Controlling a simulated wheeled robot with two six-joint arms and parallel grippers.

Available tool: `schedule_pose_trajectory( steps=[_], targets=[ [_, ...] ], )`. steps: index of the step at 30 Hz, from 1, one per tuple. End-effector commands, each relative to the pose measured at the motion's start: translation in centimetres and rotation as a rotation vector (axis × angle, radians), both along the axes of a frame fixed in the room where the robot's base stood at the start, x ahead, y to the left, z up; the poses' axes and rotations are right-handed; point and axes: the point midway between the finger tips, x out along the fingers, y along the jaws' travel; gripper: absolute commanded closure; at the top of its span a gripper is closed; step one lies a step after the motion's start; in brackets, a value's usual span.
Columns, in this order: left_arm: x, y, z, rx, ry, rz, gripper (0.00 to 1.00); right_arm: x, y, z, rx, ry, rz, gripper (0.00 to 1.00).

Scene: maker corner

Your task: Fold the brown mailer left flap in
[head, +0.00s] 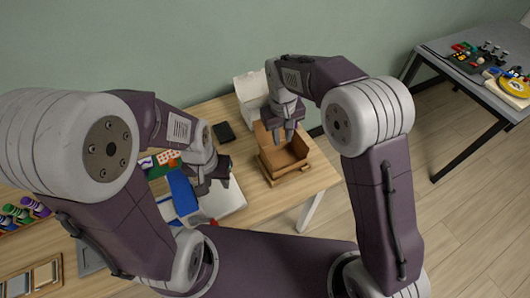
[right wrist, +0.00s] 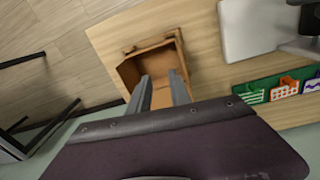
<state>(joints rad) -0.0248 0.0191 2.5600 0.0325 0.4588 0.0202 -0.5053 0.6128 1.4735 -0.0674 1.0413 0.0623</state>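The brown mailer (head: 297,152) is an open box on the right part of the wooden table. A wall or flap (head: 264,138) stands up at its left side, and a low edge lies along its front; I cannot tell each flap apart. My right gripper (head: 289,140) points down over the mailer with its fingers apart and nothing between them. In the right wrist view its two fingers (right wrist: 160,77) reach over the mailer (right wrist: 135,70), hiding part of its inside. My left gripper (head: 226,183) is over a pale grey slab, left of the mailer; its fingers are too dark to judge.
A white open box (head: 248,88) stands behind the mailer. A black flat item (head: 223,132) and the pale slab (head: 232,201) lie to its left. Bright cards (right wrist: 285,87) are further along. Bare wood (head: 318,176) lies right of the mailer. A separate table (head: 450,70) stands far right.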

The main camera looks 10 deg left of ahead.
Motion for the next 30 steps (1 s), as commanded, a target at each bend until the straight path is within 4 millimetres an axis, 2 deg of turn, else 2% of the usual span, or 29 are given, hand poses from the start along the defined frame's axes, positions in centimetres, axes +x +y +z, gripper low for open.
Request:
schedule_pose_trajectory(
  steps=[1,3,6,11,18,24,30],
  targets=[
    [0.0,0.0,0.0,0.000,0.000,0.000,0.64,-0.1,2.4,-0.7,-0.008,0.006,0.051,0.76],
    [0.0,0.0,0.0,0.000,0.000,0.000,0.64,-0.3,4.5,-1.4,-0.016,0.009,0.095,0.76],
    [0.0,0.0,0.0,0.000,0.000,0.000,0.64,-0.5,5.6,-1.7,-0.020,0.009,0.118,0.76],
    [0.0,0.0,0.0,0.000,0.000,0.000,0.64,-0.5,5.5,-2.3,-0.021,0.011,0.117,0.76],
    [0.0,0.0,0.0,0.000,0.000,0.000,0.64,-0.4,5.1,-7.1,-0.022,0.013,0.116,0.76],
    [0.0,0.0,0.0,0.000,0.000,0.000,0.64,-0.2,5.0,-10.0,-0.020,0.009,0.116,0.76],
    [0.0,0.0,0.0,0.000,0.000,0.000,0.64,-0.1,4.9,-10.7,-0.018,0.008,0.116,0.76]
  ],
)
